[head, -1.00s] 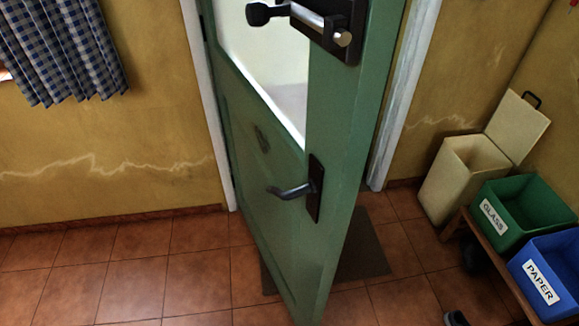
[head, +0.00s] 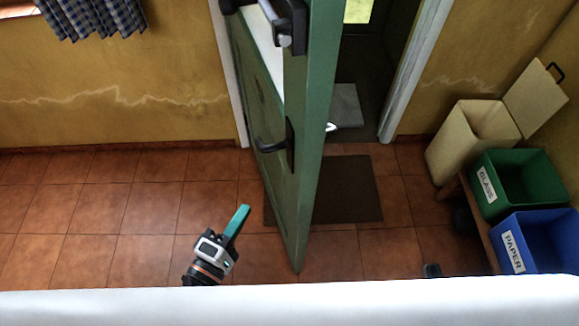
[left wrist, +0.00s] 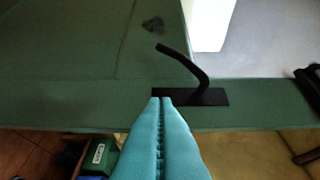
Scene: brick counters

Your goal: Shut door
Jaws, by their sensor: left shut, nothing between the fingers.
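The green door (head: 303,190) stands open in the middle of the head view, its free edge toward me. A dark lever handle (head: 270,146) sits on its left face, with another latch fitting (head: 285,28) higher up. My left gripper (head: 240,215) is in front and to the left of the door, with teal fingers shut and empty. In the left wrist view the shut fingertips (left wrist: 161,100) appear just below the dark handle (left wrist: 185,68); I cannot tell whether they touch the door. My right gripper is not in view.
The doorway with its white frame (head: 412,70) opens at right of the door, over a dark mat (head: 345,190). A cream bin (head: 470,140), a green glass box (head: 520,180) and a blue paper box (head: 540,240) stand at right. Tiled floor (head: 100,215) is clear at left.

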